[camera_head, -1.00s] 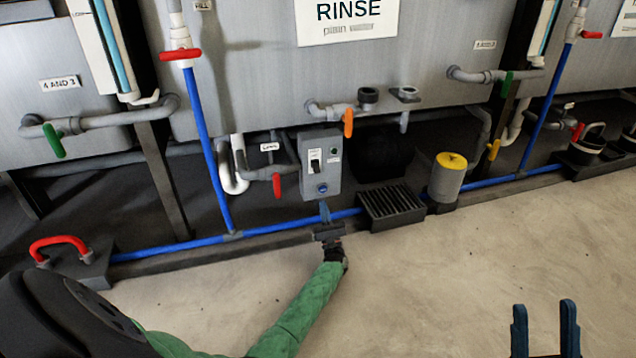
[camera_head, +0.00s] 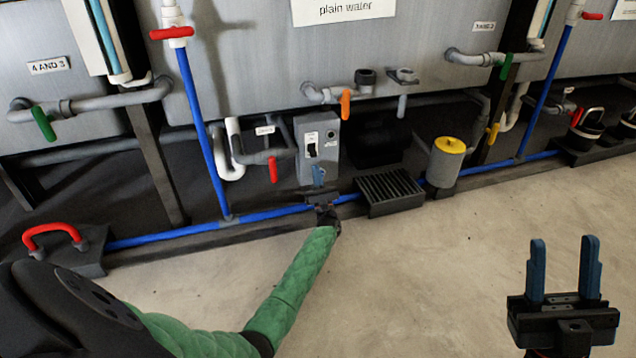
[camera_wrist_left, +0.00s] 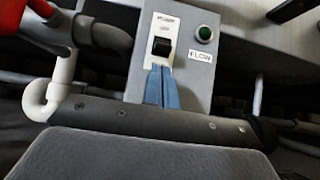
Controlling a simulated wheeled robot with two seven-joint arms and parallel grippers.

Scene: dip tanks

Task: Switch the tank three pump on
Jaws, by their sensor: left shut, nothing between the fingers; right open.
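A grey pump switch box (camera_head: 318,152) stands below the tank with the "plain water" sign. It has a black rocker switch (camera_wrist_left: 161,47) on a white plate and a green lamp (camera_wrist_left: 205,33) above a "FLOW" label. I cannot tell if the lamp is lit. My left gripper (camera_head: 319,170) is shut and empty in front of the box's lower part. In the left wrist view its blue fingertips (camera_wrist_left: 162,68) sit just below the rocker; I cannot tell if they touch it. My right gripper (camera_head: 563,240) is open and empty over the floor at the lower right.
A red-handled valve (camera_head: 273,170) hangs just left of the box, and an orange-handled valve (camera_head: 346,103) is above right. A black grate (camera_head: 390,191) and a yellow-topped cylinder (camera_head: 446,162) stand to the right. A blue pipe (camera_head: 160,245) runs along the floor edge. The front floor is clear.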

